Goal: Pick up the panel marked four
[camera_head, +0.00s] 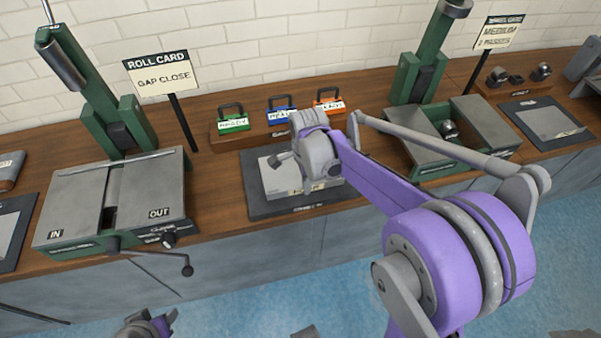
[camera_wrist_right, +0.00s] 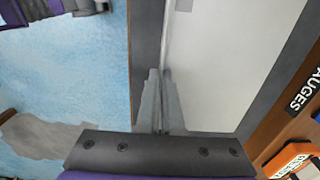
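A pale grey panel (camera_head: 275,178) lies on a dark mat (camera_head: 262,208) at the middle of the bench; a small label on its front side is too small to read. It also shows in the right wrist view as a pale sheet (camera_wrist_right: 225,70). My right gripper (camera_wrist_right: 160,72) is over the panel's front edge. Its two fingers are close together, with the thin edge running between their tips, and seem closed on it. In the head view my right wrist hides part of the panel. A grey and purple part of mine shows at the bottom edge; no left fingers are visible.
A green roll machine (camera_head: 120,200) stands left of the mat, its crank sticking out in front. Another green machine (camera_head: 445,135) stands right. Green, blue and orange tags (camera_head: 330,105) sit on a wooden block behind the panel. Blue floor (camera_head: 270,300) lies in front of the bench.

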